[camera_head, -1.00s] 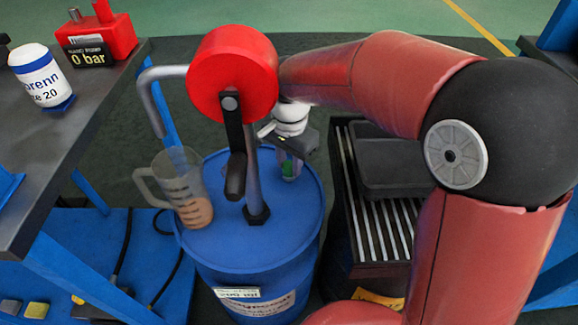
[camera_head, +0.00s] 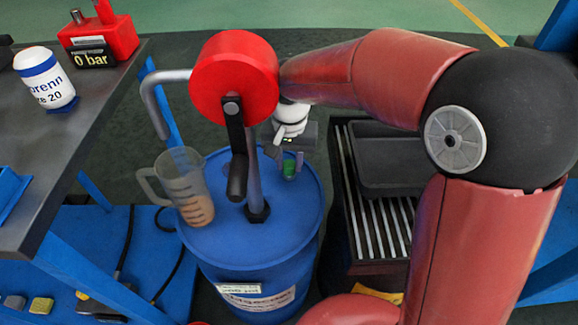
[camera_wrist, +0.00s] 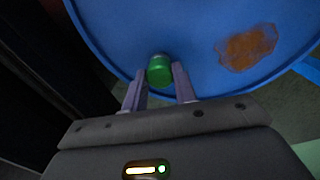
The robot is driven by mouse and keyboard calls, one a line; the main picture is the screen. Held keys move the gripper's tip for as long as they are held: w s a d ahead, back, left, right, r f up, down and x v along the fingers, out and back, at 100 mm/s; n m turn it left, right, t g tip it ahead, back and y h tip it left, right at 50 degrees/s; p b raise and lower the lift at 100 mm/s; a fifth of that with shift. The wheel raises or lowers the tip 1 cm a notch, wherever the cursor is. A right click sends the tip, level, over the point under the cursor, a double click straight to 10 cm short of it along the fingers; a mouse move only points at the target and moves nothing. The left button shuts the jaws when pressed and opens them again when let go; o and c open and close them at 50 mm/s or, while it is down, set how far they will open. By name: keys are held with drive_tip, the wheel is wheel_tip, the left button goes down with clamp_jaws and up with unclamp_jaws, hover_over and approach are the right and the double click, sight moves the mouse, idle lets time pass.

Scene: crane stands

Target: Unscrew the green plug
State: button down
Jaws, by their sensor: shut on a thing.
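The green plug (camera_wrist: 160,70) sits on the lid of the blue drum (camera_head: 290,225), near its edge. In the wrist view it lies between the tips of my gripper (camera_wrist: 162,80), whose two fingers are closed on its sides. In the head view the plug (camera_head: 289,168) shows as a small green patch below my gripper (camera_head: 289,172), to the right of the pump. The wrist view does not show whether the plug has lifted from the lid. The plug's thread is hidden.
A red hand pump (camera_head: 235,78) with a black crank stands on the drum. A measuring jug (camera_head: 186,188) with brown liquid stands on the lid's left. A slatted dark stand (camera_head: 375,225) is at right. A workbench (camera_head: 75,150) is at left.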

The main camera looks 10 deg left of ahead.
drive_tip(key=shift+r, duration=0.15)
drive_tip(key=n+p, duration=0.1)
drive_tip(key=n, duration=0.2)
drive_tip(key=shift+r, duration=0.1)
drive_tip(key=shift+n+p, duration=0.3)
drive_tip(key=shift+n, duration=0.8)
drive_tip(key=shift+n, duration=0.4)
drive_tip(key=n, duration=0.4)
drive_tip(key=shift+n, duration=0.4)
drive_tip(key=n, duration=0.4)
drive_tip(key=shift+n, duration=0.4)
